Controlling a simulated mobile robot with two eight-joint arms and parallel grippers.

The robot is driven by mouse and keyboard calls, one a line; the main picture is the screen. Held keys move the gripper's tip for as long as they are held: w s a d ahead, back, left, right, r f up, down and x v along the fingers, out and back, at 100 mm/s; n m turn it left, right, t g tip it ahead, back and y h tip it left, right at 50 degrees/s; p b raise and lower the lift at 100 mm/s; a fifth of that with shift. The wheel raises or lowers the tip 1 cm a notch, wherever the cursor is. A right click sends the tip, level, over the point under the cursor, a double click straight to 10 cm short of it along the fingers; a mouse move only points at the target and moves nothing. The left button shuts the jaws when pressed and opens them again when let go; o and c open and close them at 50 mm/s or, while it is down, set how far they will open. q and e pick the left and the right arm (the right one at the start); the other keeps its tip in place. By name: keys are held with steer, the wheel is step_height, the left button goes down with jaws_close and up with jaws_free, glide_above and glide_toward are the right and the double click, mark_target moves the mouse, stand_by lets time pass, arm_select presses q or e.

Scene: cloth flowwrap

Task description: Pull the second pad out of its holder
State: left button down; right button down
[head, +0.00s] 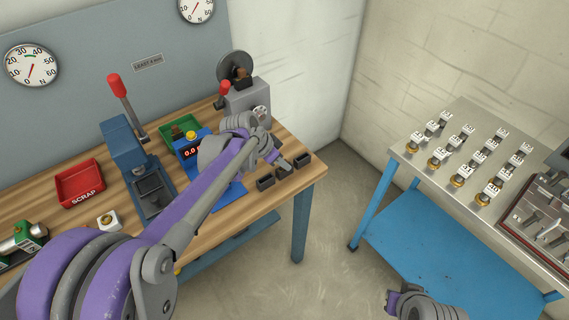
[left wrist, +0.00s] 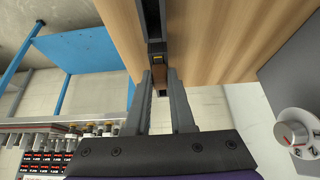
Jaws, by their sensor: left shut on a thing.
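Small dark holders stand in a row at the right end of the wooden bench: a near one (head: 265,183), a middle one (head: 284,171) and a far one (head: 303,160). My left gripper (head: 279,162) is down at the middle holder. In the left wrist view its two fingertips (left wrist: 160,76) are closed in on a small dark pad with a yellowish patch (left wrist: 158,60), in line with the dark holders. How far the pad sits in its holder cannot be told. My right gripper (head: 391,303) is low at the bottom of the head view, its fingers unclear.
On the bench (head: 230,215) are a red scrap tray (head: 80,184), a blue press (head: 125,150), a green tray (head: 178,132) and a grey machine with a dial (head: 248,98). A metal table (head: 405,157) with labelled weights stands at right, with open floor between.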

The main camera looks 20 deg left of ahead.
arm_select(q)
steer(key=shift+r, duration=0.35)
stand_by(0.3)
steer(key=shift+r+p, duration=2.35)
steer(key=shift+r, duration=0.8)
